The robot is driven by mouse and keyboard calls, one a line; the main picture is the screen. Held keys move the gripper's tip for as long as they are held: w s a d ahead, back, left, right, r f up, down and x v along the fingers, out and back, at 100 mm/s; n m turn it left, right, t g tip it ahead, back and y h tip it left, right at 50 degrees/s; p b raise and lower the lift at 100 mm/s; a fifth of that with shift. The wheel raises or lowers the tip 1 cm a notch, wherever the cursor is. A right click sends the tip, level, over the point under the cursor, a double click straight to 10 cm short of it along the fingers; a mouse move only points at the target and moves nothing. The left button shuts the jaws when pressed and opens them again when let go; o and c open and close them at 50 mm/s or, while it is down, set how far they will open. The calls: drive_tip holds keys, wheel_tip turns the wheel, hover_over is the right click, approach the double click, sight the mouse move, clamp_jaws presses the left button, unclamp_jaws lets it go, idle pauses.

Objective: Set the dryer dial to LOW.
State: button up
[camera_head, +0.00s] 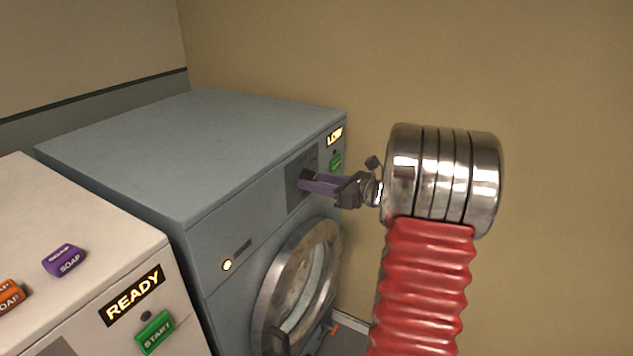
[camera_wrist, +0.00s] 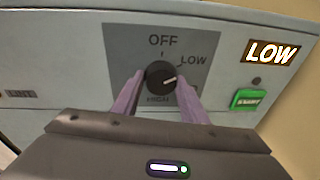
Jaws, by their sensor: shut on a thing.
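The dryer (camera_head: 150,150) is a blue-grey machine with a round door. Its dial (camera_wrist: 161,76) is a dark round knob on a grey panel, marked OFF at the top, LOW at the upper right and a partly covered word below. The dial's white pointer line points right and slightly up, toward the LOW side. A lit display (camera_wrist: 271,52) reads LOW, also seen in the head view (camera_head: 335,136). My gripper (camera_wrist: 159,88) is shut on the dial, with one purple finger on each side. In the head view my gripper (camera_head: 304,183) hides the dial.
A green button (camera_wrist: 248,99) sits right of the dial panel, below the display. The dryer's round door (camera_head: 298,290) is below. A white machine (camera_head: 95,225) with a READY display stands at left, with purple and orange soap blocks on top.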

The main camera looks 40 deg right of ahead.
drive_tip(key=o, duration=1)
drive_tip(key=shift+d, duration=0.1)
drive_tip(key=shift+o, duration=0.2)
drive_tip(key=v, duration=1.3)
drive_tip(key=shift+s, duration=0.4)
drive_tip(key=shift+d, duration=0.1)
